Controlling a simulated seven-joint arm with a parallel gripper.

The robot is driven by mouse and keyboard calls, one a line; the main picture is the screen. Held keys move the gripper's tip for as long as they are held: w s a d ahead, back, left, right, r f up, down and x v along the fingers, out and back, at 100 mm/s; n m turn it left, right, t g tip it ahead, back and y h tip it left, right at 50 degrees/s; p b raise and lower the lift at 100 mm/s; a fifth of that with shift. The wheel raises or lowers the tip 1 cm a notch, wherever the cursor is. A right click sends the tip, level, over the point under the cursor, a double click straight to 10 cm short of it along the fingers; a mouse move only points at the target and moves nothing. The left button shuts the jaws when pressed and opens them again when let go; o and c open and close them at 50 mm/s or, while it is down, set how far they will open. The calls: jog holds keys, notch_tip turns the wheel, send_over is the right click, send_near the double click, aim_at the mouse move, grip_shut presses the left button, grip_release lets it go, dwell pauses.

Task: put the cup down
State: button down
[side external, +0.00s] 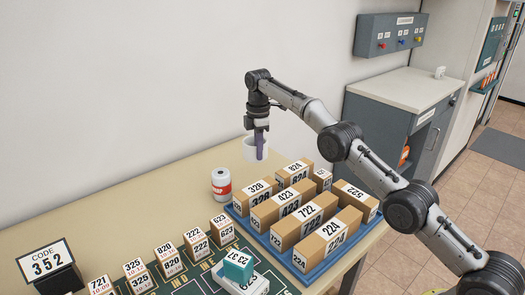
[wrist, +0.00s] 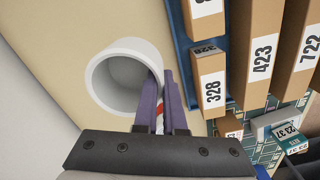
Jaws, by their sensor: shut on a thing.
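A white cup (side external: 249,151) is at my gripper (side external: 262,146), over the far end of the beige table. In the wrist view the cup (wrist: 122,78) lies just left of my gripper's purple fingers (wrist: 172,82), with its round, empty opening facing the camera. The cup appears to be above the tabletop, but the size of the gap is unclear.
A white can with a red band (side external: 221,184) stands nearby. A blue tray (side external: 277,252) of numbered cartons is at right. Numbered boxes (side external: 166,260), a teal-topped box (side external: 238,266) and a code sign (side external: 48,262) stand nearer. Bare tabletop (side external: 165,205) lies left of the cup.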

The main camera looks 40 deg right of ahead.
jog(key=shift+w+f+n, duration=0.15)
jog(key=shift+f+n, duration=0.15)
jog(key=shift+n, duration=0.3)
jog(key=shift+f, duration=3.3)
jog(key=shift+f, duration=0.65)
jog(key=c, duration=0.9)
grip_release()
